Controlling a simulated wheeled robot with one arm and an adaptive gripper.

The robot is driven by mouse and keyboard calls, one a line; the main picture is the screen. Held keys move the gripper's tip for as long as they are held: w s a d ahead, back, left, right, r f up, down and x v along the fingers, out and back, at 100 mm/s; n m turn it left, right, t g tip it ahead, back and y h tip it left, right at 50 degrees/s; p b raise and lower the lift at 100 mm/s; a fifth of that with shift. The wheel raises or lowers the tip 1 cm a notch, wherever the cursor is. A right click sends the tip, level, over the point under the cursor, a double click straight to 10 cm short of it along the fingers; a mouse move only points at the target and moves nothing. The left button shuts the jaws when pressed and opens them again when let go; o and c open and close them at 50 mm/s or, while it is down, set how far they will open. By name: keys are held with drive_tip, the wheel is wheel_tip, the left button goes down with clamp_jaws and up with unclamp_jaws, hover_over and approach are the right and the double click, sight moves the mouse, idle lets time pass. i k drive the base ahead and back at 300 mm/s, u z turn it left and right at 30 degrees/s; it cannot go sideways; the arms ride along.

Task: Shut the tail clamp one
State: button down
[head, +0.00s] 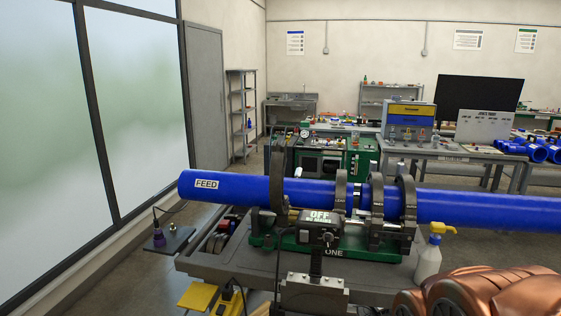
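A green pipe fusion cart marked ONE (335,253) stands in the middle of the head view, with a row of dark ring clamps. The leftmost clamp (277,185) has a curved upper part rising well above the pipe, so it looks open. The other clamps (407,200) look closed around the pipe. A blue pipe marked FEED (235,188) lies through the left clamps, and another blue pipe (480,208) extends to the right. A small box reading OFF (319,217) sits in front. Copper-coloured parts of my arm fill the lower right corner; my gripper is not in view.
A white bottle with a yellow pump (429,258) stands at the cart's right end. Behind are a green machine (360,160) and a workbench (450,153). Floor beside the left windows is partly clear.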

sight(278, 201)
drive_tip(key=u, duration=0.45)
drive_tip(key=i, duration=0.6)
drive_tip(key=u, duration=0.35)
